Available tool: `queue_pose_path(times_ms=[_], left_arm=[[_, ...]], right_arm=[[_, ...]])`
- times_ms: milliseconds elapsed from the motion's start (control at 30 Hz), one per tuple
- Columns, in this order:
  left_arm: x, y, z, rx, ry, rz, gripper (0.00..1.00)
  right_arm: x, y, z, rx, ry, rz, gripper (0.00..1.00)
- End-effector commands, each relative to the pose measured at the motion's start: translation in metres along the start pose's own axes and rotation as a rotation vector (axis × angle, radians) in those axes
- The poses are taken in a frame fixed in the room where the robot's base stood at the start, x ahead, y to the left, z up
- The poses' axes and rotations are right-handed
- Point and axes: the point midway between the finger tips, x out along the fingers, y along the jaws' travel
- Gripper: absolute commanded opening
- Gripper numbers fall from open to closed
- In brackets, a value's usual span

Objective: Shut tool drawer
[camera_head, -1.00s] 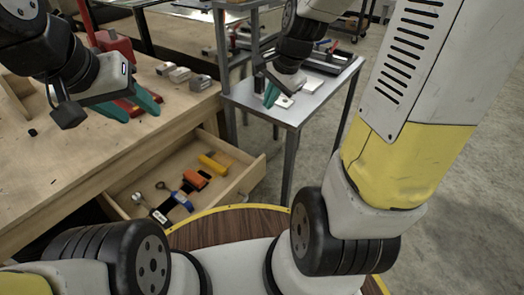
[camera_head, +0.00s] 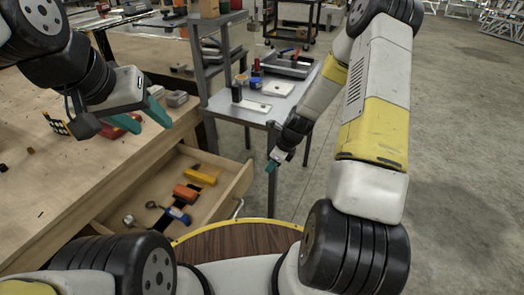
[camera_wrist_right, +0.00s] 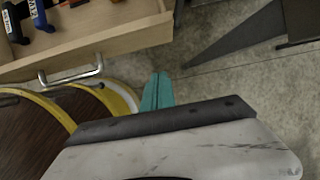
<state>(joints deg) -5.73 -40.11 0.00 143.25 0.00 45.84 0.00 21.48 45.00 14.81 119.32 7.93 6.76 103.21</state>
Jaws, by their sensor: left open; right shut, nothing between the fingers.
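The wooden tool drawer (camera_head: 226,197) stands pulled out from the workbench in the head view, with a metal handle (camera_head: 238,208) on its front. Inside lie a yellow tool (camera_head: 200,174), an orange tool (camera_head: 186,193) and a blue-handled tool (camera_head: 176,214). The drawer front (camera_wrist_right: 120,38) and handle (camera_wrist_right: 70,75) also show in the right wrist view. My right gripper (camera_head: 277,160) is shut and empty, to the right of the drawer front and apart from it. Its teal fingers (camera_wrist_right: 157,92) are together in the wrist view. My left gripper (camera_head: 150,115) is open above the workbench top.
The wooden workbench (camera_head: 60,190) fills the left side. A grey metal side table (camera_head: 285,105) with a tray (camera_head: 288,66) and small items stands behind the drawer. Concrete floor (camera_head: 455,150) is clear on the right.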

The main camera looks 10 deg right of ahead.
Motion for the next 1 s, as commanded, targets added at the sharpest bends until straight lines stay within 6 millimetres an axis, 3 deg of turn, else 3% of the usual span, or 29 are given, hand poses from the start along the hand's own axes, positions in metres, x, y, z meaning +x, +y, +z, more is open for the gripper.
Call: queue_pose_path(times_ms=[367,433,600,1000], left_arm=[[0.0,0.0,0.0,0.0,0.0,0.0,0.49],[0.0,0.0,0.0,0.0,0.0,0.0,0.49],[0.0,0.0,0.0,0.0,0.0,0.0,0.49],[0.0,0.0,0.0,0.0,0.0,0.0,0.49]], right_arm=[[0.081,0.002,0.0,-0.005,0.001,0.004,0.0],[0.082,0.001,0.015,-0.009,-0.001,0.0,0.0],[0.089,0.001,0.031,-0.006,0.001,0.001,0.0],[0.091,0.001,0.037,-0.004,0.001,0.001,0.0]])
